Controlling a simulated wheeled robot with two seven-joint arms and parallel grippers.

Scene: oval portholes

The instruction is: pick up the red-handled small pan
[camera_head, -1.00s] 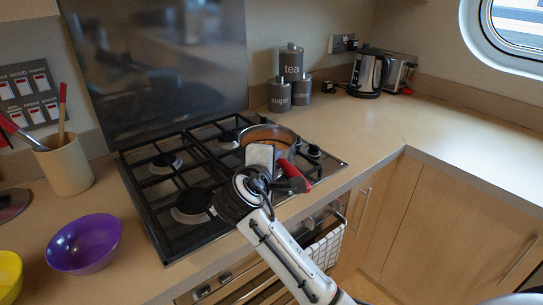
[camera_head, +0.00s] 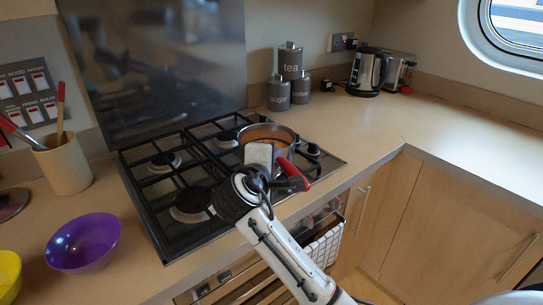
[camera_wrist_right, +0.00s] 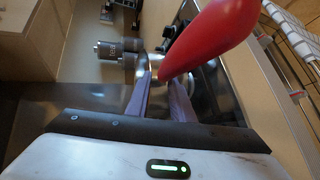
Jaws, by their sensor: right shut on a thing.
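The small pan (camera_head: 268,134) is a metal pan with orange-brown inside, at the right part of the hob. Its red and black handle (camera_head: 288,166) points toward me and to the right. My right gripper (camera_head: 276,160) is at the handle, shut on it; its white body hides part of the pan's near side. In the right wrist view the red handle (camera_wrist_right: 215,38) looms large at the purple fingers (camera_wrist_right: 161,88). I cannot tell whether the pan's base touches the hob. My left gripper is not in view.
The black hob (camera_head: 190,210) has several burners and grates. Grey canisters (camera_head: 279,94), a kettle (camera_head: 368,72) and a toaster (camera_head: 398,72) stand behind. A purple bowl (camera_head: 84,243), a yellow bowl (camera_head: 8,275) and a utensil pot (camera_head: 63,166) stand left. The right worktop (camera_head: 440,125) has free room.

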